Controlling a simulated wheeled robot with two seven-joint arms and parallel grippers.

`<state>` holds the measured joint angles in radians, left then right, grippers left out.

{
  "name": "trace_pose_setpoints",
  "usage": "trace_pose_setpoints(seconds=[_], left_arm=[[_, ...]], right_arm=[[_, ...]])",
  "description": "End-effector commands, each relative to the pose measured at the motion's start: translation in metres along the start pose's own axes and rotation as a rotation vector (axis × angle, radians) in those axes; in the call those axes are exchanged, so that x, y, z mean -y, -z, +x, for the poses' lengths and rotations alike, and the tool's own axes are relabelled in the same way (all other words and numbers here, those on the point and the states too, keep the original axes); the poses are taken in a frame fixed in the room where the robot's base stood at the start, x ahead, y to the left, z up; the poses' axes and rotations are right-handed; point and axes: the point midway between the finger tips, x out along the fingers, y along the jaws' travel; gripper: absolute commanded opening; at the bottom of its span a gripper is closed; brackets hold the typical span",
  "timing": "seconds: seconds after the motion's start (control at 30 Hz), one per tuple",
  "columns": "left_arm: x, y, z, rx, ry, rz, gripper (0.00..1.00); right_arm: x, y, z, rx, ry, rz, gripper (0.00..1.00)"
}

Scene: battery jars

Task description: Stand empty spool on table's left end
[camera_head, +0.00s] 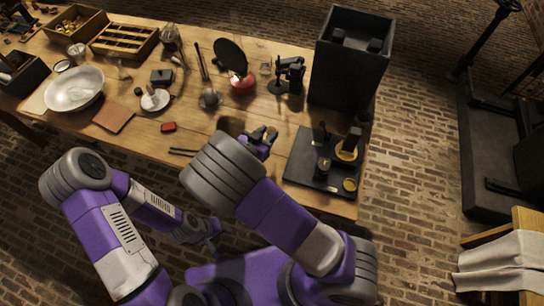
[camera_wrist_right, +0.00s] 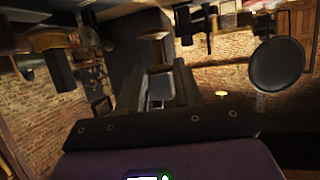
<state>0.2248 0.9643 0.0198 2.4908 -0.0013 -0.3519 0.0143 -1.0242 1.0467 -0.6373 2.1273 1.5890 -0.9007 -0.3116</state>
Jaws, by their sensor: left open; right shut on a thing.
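My right gripper (camera_head: 262,140) is over the front middle of the table, left of the black tray. My left gripper (camera_head: 208,240) is open, low in front of the table's front edge. The wooden table (camera_head: 200,133) carries a silver bowl (camera_head: 74,90) and a brown square (camera_head: 114,118) toward its left end.
The black tray (camera_head: 300,172) at the table's right end holds dark and yellow round parts. A tall black box (camera_head: 345,75) stands behind it. A round dark mirror (camera_head: 231,57), a red flask (camera_head: 242,85) and wooden boxes (camera_head: 125,40) fill the back. Bare wood shows along the front.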

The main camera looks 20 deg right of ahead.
Motion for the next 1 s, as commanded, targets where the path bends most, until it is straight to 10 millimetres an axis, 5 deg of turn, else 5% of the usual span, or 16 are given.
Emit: trace_pose_setpoints(seconds=[0.43, 1.0], left_arm=[[0.006, 0.001, 0.015, 0.000, 0.000, 0.000, 0.43], [0.010, 0.001, 0.025, 0.000, 0.000, 0.000, 0.43]], right_arm=[[-0.009, -0.060, 0.014, -0.001, -0.060, 0.022, 0.05], [-0.009, -0.103, 0.032, 0.001, -0.059, 0.028, 0.05]])
